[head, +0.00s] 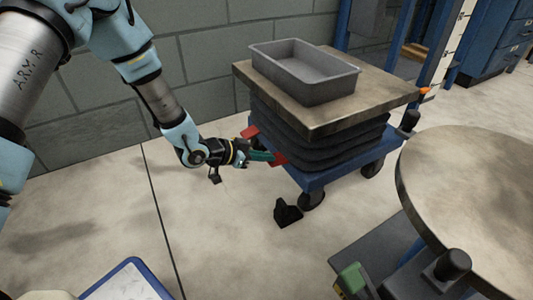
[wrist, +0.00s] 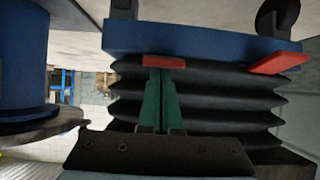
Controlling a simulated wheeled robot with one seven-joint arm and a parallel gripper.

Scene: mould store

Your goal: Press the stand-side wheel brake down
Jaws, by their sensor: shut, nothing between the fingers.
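A lift cart with a blue base (head: 335,172) and black bellows (head: 325,138) has two red brake pedals on its near edge. The stand-side pedal (head: 279,160) is the one nearer the round-topped stand (head: 480,185); it also shows in the wrist view (wrist: 163,62). The other pedal (head: 250,131) also shows in the wrist view (wrist: 277,63), where it looks slanted. My gripper (head: 268,156) is shut and empty, its green fingers (wrist: 162,98) together. The fingertips are right at the stand-side pedal; I cannot tell whether they touch it. The wrist view appears upside down.
A grey tray (head: 305,68) sits on the cart's top plate (head: 375,92). A black wedge-shaped block (head: 288,212) lies on the floor by a caster (head: 312,199). The stand's round top is close on the right. The floor to the left is mostly clear.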

